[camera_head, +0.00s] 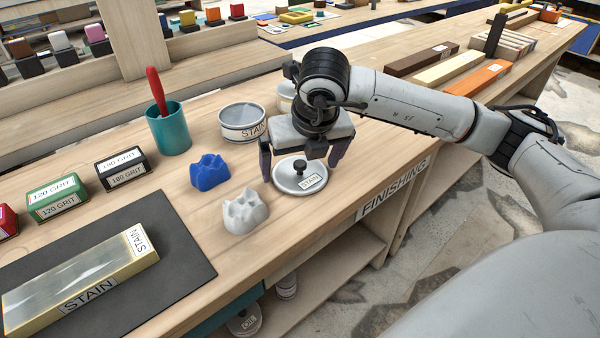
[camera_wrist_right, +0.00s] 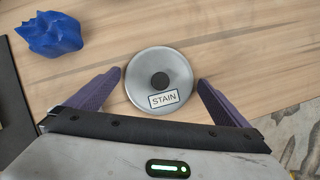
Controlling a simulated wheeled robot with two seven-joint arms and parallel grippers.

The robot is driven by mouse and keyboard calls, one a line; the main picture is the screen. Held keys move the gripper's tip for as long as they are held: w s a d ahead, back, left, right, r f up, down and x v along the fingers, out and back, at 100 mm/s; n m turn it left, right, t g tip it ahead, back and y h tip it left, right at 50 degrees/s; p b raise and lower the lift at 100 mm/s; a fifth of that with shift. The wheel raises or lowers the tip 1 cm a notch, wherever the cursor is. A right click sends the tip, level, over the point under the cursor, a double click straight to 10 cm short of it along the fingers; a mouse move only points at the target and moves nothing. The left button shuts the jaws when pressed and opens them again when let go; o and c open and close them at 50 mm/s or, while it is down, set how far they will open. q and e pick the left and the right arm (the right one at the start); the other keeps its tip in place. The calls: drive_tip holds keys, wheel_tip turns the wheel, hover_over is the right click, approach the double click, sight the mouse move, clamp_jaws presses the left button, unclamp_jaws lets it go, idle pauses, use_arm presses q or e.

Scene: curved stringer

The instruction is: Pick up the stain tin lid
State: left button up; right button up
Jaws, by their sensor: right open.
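The stain tin lid (camera_head: 299,178) is a round, silvery disc with a dark knob and a STAIN label. It lies flat on the wooden bench near its front edge. In the right wrist view the lid (camera_wrist_right: 159,82) sits between and a little beyond the fingers. My right gripper (camera_head: 302,160) is open and empty, pointing down above the lid; its purple fingers (camera_wrist_right: 155,95) are spread on either side. The open stain tin (camera_head: 242,123) stands behind and left of the lid. My left gripper is in neither view.
A blue lump (camera_head: 210,172) and a white lump (camera_head: 245,211) stand left of the lid. A teal cup (camera_head: 169,130) holds a red-handled tool. Sanding blocks (camera_head: 122,168) and a dark mat (camera_head: 180,265) lie further left. Bare bench shows right of the lid.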

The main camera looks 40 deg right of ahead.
drive_tip(key=c, duration=0.8)
